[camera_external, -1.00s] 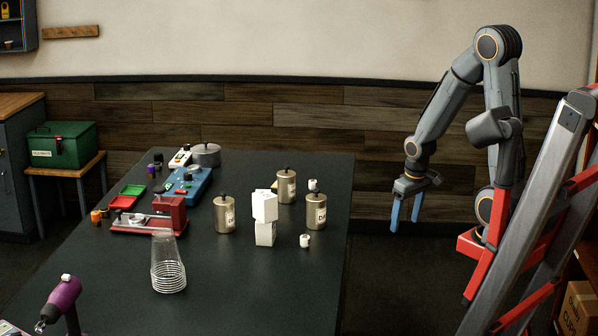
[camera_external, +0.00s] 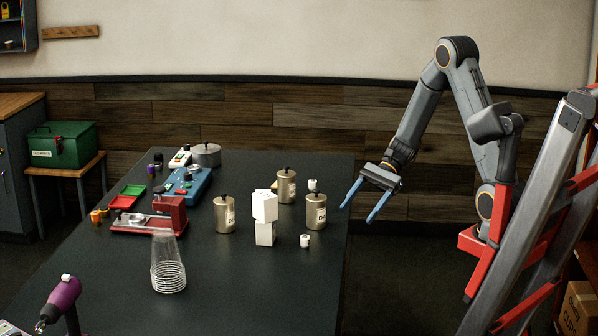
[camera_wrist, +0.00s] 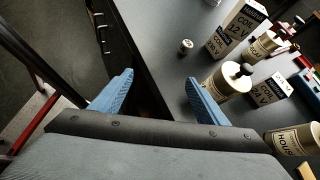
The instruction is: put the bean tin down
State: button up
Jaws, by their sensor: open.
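My gripper (camera_external: 358,212) is open and empty, just off the right edge of the table, with its blue fingers pointing toward the tabletop. The wrist view shows the two fingers (camera_wrist: 160,78) spread apart with nothing between them. Three metal tins with dark knobbed lids stand upright on the table: a right one (camera_external: 316,213) closest to my gripper, a back one (camera_external: 287,188) and a left one (camera_external: 224,216). In the wrist view a tin (camera_wrist: 232,82) stands just beyond the right finger. I cannot tell from the labels which is the bean tin.
A small white jar (camera_external: 305,241) is in front of the right tin. A stack of clear cups (camera_external: 168,265) stands nearer the front. A ladder (camera_external: 530,210) rises at the right. The table's front right is clear.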

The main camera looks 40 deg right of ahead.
jog(key=w+r+m+t+y, duration=0.2)
jog(key=w+r+m+y, duration=0.15)
jog(key=w, duration=0.35)
jog(key=m+t+y+b, duration=0.2)
jog(key=y+b, duration=0.1)
jog(key=b, duration=0.2)
send_near(308, 206)
jog(key=a, duration=0.1)
jog(key=w+a, duration=0.1)
jog(key=shift+w+a+f, duration=0.1)
jog(key=shift+a+f, duration=0.05)
jog(key=shift+a, duration=0.2)
jog(key=shift+w+a+p, duration=0.1)
jog(key=shift+a+p, duration=0.3)
jog(key=shift+a, duration=0.65)
jog(key=a+p, duration=0.2)
jog(key=a, duration=0.3)
jog(key=shift+w+a, duration=0.15)
jog(key=shift+a, duration=0.3)
grip_shut()
